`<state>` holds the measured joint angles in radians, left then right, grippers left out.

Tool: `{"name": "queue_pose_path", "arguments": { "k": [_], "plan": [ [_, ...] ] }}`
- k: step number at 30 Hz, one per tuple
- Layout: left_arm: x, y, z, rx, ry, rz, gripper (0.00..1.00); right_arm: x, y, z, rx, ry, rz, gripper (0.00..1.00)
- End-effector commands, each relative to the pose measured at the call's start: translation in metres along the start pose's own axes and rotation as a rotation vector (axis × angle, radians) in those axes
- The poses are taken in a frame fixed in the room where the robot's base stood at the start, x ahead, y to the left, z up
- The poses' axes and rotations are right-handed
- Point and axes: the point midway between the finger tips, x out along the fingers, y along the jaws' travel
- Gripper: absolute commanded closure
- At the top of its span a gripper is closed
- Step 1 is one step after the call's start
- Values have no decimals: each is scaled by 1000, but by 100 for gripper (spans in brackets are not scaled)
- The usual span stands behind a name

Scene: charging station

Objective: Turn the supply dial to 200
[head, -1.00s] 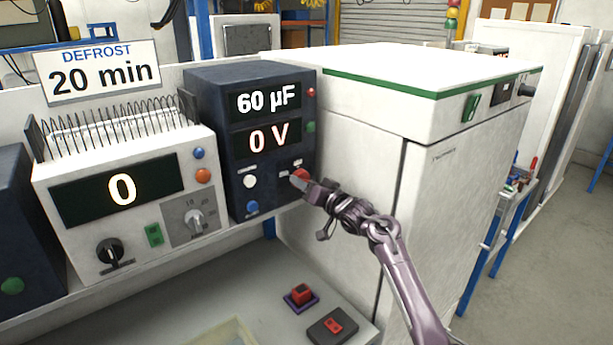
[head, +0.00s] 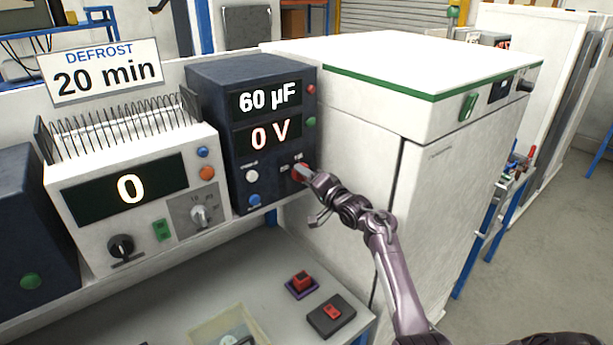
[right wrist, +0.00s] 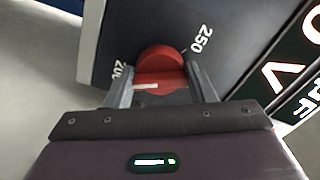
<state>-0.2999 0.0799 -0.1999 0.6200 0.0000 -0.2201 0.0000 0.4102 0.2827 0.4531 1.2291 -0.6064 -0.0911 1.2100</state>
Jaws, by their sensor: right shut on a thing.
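The supply is a dark blue box (head: 222,160) with displays reading 60 µF and 0 V. Its red dial (right wrist: 160,62) sits low on the right of the front panel. In the right wrist view the numbers 200 (right wrist: 121,71) and 250 (right wrist: 203,39) show beside the dial, the 200 partly covered by a finger. A white mark (right wrist: 145,86) on the dial points left, to the 200 side; its exact alignment is unclear. My right gripper (head: 303,174) is shut on the dial, one finger on each side. My left gripper is out of view.
A white unit (head: 135,190) reading 0 stands left of the supply, under a DEFROST 20 min sign (head: 105,72). A large white cabinet (head: 345,165) stands close on the right. A red button block (head: 301,284) and a dark switch box (head: 331,315) lie on the bench below.

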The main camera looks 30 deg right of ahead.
Motion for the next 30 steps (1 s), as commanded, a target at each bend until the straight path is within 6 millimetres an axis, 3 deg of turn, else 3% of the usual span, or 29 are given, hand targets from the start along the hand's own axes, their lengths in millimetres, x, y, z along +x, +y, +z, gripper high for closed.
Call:
{"name": "queue_pose_path", "arguments": {
  "k": [11,12,16,25,30],
  "plan": [
    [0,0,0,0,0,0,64,0,1,1,4,-1,2,73],
    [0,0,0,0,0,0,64,0,1,1,4,-1,2,45],
    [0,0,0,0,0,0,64,0,1,0,3,-1,1,29],
    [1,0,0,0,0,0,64,-2,1,0,2,0,1,29],
    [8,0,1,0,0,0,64,-17,3,2,2,0,0,29]
  ]
}}
